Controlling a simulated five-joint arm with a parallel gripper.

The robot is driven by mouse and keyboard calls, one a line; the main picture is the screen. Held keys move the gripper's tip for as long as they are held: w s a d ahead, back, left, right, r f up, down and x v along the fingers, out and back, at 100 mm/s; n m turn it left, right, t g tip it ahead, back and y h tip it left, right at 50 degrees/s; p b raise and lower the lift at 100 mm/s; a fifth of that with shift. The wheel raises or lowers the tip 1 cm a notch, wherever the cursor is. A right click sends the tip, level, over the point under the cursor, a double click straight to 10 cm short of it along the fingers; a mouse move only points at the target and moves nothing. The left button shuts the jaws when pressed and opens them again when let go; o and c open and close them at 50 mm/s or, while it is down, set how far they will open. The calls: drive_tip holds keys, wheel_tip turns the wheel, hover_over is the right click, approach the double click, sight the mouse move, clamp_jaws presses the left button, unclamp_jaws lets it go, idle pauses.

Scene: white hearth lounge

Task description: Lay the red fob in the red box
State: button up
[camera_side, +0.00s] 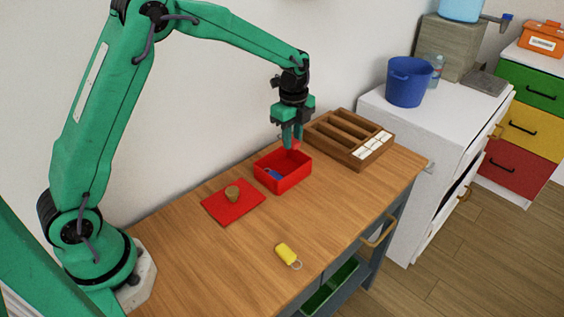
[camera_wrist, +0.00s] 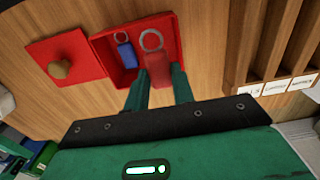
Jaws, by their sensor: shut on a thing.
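The red box (camera_side: 290,183) is open-topped and stands on the wooden table, with a blue fob (camera_side: 273,174) lying inside. My gripper (camera_side: 292,143) points down over the box's back part, shut on the red fob (camera_wrist: 158,70). The fob's metal ring (camera_wrist: 151,40) points away from my gripper in the wrist view, over the box opening. The fob appears to be held above the box floor; its exact height is unclear. The blue fob also shows in the wrist view (camera_wrist: 125,54), left of the red one.
A red square lid (camera_side: 216,208) with a brown knob lies left of the box. A yellow fob (camera_side: 286,254) lies near the table's front. A wooden compartment tray (camera_side: 352,139) with white labels stands close behind right. A blue bucket (camera_side: 408,82) is on the white cabinet.

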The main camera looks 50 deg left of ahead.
drive_tip(key=shift+f, duration=1.1)
drive_tip(key=shift+f, duration=0.6)
drive_tip(key=o, duration=1)
drive_tip(key=shift+c, duration=0.2)
wheel_tip(320, 180, up, 13)
drive_tip(key=shift+r, duration=0.2)
